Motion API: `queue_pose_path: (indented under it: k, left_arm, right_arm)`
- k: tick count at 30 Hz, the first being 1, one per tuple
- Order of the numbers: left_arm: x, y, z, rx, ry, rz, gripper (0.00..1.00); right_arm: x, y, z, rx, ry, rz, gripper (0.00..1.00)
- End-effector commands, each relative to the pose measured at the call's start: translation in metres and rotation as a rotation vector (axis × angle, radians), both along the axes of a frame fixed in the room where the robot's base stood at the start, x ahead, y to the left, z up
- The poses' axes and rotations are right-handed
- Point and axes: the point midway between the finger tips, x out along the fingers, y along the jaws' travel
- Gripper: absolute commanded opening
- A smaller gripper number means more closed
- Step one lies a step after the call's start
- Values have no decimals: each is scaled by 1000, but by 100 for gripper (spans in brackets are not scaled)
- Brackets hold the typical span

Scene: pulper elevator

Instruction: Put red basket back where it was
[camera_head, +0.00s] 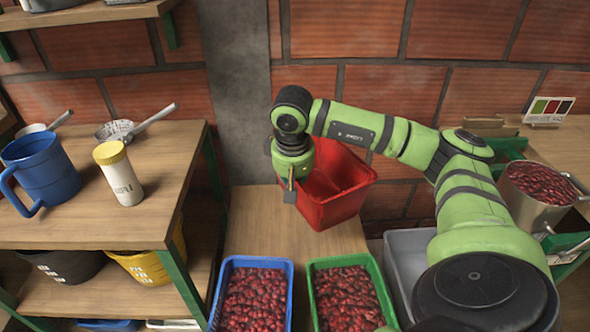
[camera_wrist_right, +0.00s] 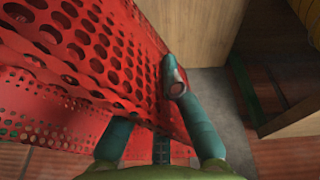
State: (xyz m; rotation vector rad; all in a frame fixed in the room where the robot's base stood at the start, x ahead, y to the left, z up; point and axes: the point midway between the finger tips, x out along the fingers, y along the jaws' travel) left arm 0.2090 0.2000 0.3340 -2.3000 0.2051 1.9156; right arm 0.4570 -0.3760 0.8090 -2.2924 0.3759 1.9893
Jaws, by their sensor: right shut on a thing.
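The red basket (camera_head: 345,200) is in the middle of the head view, tilted, above the back of the low wooden table. It looks empty. My right gripper (camera_head: 290,185) is at its left side, pointing down, and is shut on the basket's wall. In the right wrist view the perforated red basket (camera_wrist_right: 100,50) fills the left and centre, with the fingers of my right gripper (camera_wrist_right: 165,100) at its edge. Whether the basket's underside touches the table is hidden. My left gripper is in neither view.
A blue basket (camera_head: 223,283) and a green basket (camera_head: 312,290), both full of red cherries, stand at the table's front. A grey bin (camera_head: 405,265) is to their right. A left shelf (camera_head: 110,225) holds a blue jug (camera_head: 45,170) and a yellow-lidded bottle (camera_head: 122,178). A cherry-filled pot (camera_head: 525,205) stands right.

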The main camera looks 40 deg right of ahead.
Motion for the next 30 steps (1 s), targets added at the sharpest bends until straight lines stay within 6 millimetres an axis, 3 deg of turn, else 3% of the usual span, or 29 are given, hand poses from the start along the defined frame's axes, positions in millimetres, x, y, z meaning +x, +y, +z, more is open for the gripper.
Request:
queue_pose_path:
  k: [1, 3, 9, 12, 16, 24, 30]
  left_arm:
    - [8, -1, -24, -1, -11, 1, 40]
    - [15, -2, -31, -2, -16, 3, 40]
    - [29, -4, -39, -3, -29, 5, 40]
    - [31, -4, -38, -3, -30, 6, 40]
    - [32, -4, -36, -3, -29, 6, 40]
    - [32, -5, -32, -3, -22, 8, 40]
    - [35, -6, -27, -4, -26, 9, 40]
  right_arm:
    - [0, -17, -30, -2, -1, -21, 0]
    - [0, -36, -45, -1, 1, -37, 0]
    - [-2, -73, -67, 0, -2, -62, 0]
    - [-2, -80, -71, 1, -1, -65, 0]
    - [8, -71, -78, 5, 0, -61, 0]
    - [51, -26, -114, 6, 1, -62, 0]
    - [74, -4, -134, 3, -1, -66, 0]
